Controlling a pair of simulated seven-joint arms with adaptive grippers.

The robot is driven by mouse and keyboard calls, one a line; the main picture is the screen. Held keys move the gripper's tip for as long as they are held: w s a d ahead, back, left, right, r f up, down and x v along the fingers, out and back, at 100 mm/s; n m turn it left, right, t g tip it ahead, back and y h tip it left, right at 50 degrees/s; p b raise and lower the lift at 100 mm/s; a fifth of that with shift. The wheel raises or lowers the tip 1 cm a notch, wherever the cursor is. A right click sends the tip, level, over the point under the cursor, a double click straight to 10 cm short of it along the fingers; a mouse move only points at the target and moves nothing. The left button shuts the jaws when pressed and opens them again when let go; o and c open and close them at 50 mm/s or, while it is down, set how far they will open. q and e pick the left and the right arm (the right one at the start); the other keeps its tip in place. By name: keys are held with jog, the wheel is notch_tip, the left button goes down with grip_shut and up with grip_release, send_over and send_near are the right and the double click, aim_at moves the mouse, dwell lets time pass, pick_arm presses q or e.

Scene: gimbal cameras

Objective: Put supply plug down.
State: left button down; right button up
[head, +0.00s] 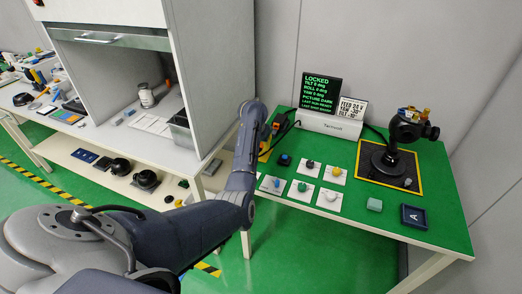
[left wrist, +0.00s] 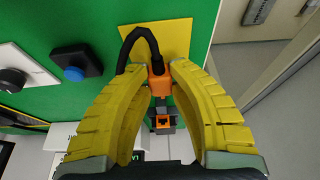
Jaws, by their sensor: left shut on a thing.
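The supply plug (left wrist: 158,88) is an orange housing with a black cable looping from its far end, seen in the left wrist view. My left gripper (left wrist: 158,72), with yellow ribbed fingers, is shut on it. A grey and orange connector part (left wrist: 162,122) shows just below the plug, between the fingers; I cannot tell whether it belongs to the plug. A yellow patch (left wrist: 168,38) on the green surface lies behind the fingertips. I cannot tell whether the plug touches it. In the head view my left forearm mostly hides the gripper, at the green table's left edge.
The green table (head: 412,172) carries white plates with coloured knobs (head: 336,174), a blue button (head: 284,160), a white display box (head: 330,124), a gimbal (head: 392,150) on a yellow-edged square, a pale green block (head: 375,204) and a dark tray (head: 414,216). A cabinet wall (head: 218,70) stands left.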

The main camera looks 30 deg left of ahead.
pick_arm(q)
jog(key=shift+f, duration=1.1)
jog(key=shift+f, duration=0.15)
jog(key=c, duration=1.2)
grip_release()
jog(key=shift+c, duration=0.2)
jog(key=v, duration=1.2)
jog(key=shift+d, duration=0.1)
jog(key=shift+r, duration=0.2)
